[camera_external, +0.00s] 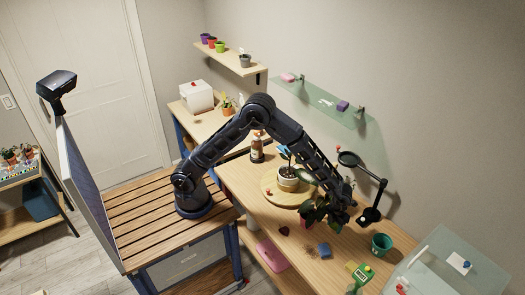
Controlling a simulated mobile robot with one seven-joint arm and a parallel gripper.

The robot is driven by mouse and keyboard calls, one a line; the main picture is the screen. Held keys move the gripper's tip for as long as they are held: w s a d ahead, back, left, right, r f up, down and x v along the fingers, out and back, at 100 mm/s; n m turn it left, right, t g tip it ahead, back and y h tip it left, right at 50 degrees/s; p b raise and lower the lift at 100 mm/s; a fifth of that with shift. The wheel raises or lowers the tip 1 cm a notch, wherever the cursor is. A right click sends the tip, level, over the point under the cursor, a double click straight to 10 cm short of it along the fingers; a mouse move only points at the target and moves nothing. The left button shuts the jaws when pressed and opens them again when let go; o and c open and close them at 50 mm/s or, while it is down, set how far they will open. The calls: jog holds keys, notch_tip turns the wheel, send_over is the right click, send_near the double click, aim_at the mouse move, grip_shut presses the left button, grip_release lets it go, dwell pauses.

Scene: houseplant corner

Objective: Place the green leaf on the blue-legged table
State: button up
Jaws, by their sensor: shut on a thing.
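My gripper (341,207) reaches down at the right of the long wooden table, among dark green leaves (317,214). It is shut on a green leaf there; the fingertips are small and partly hidden, so the exact grip is unclear. The leaves stand beside a round wooden board (270,190). A wooden table (176,108) at the back left shows a blue leg (180,136). It carries a white box (197,96) and a small potted plant (229,107).
A potted plant (288,183) stands on the round board, with a brown bottle (257,149) behind. A black lamp (375,195), a green pot (381,245), a blue block (324,250) and a green meter (362,274) are near my gripper. Shelves hang on the wall.

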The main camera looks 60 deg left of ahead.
jog(key=shift+f, duration=0.65)
jog(key=shift+f, duration=0.55)
